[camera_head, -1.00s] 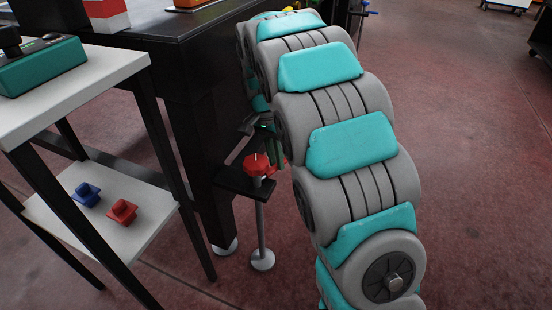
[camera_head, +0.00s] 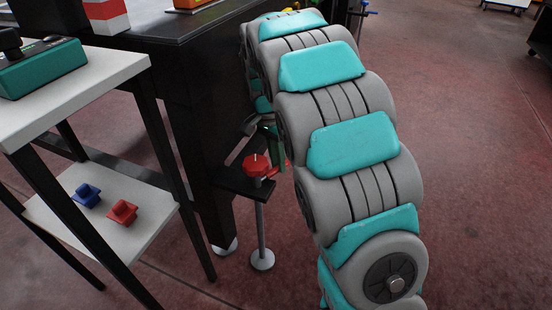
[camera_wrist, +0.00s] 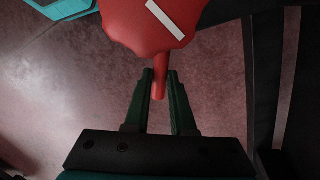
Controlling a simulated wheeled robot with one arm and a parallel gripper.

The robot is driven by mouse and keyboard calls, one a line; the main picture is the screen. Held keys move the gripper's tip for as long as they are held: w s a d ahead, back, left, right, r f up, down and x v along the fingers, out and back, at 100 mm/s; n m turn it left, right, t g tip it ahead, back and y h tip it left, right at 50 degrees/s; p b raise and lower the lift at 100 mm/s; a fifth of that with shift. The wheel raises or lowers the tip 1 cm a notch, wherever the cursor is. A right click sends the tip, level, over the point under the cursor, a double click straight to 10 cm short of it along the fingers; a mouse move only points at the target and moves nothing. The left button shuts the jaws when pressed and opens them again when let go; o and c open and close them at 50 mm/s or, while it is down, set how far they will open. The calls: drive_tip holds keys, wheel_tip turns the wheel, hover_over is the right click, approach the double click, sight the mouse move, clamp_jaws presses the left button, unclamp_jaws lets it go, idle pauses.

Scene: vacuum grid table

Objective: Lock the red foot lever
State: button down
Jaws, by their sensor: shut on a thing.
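The red foot lever (camera_head: 256,167) has a round scalloped knob and sits on a black bracket (camera_head: 240,184) at the foot of the black table leg. In the wrist view its red knob (camera_wrist: 135,22) has a white bar mark, and a short red handle (camera_wrist: 158,86) points down the picture. My gripper (camera_wrist: 161,76) has green fingers, one on each side of this handle, shut on it. In the head view my gripper (camera_head: 279,152) is just behind and right of the knob, and my arm partly hides it.
A black table (camera_head: 180,60) stands behind and left of my arm. A white two-level side table (camera_head: 100,70) is at the left, with a blue part (camera_head: 87,195) and a red part (camera_head: 123,212) on its lower shelf. Open floor (camera_head: 470,150) lies to the right.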

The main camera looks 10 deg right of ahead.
drive_tip(key=s+m+y+p, duration=0.2)
drive_tip(key=s+m+p, duration=0.5)
drive_tip(key=m, duration=0.5)
drive_tip(key=shift+s+m+p, duration=0.3)
drive_tip(key=shift+s+m, duration=0.1)
drive_tip(key=shift+s, duration=0.15)
drive_tip(key=c, duration=0.8)
unclamp_jaws()
drive_tip(key=shift+o, duration=0.2)
drive_tip(key=shift+r, duration=0.1)
wheel_tip(320, 180, up, 8)
drive_tip(key=w, duration=0.1)
drive_tip(key=shift+d+f, duration=0.25)
drive_tip(key=shift+d, duration=0.15)
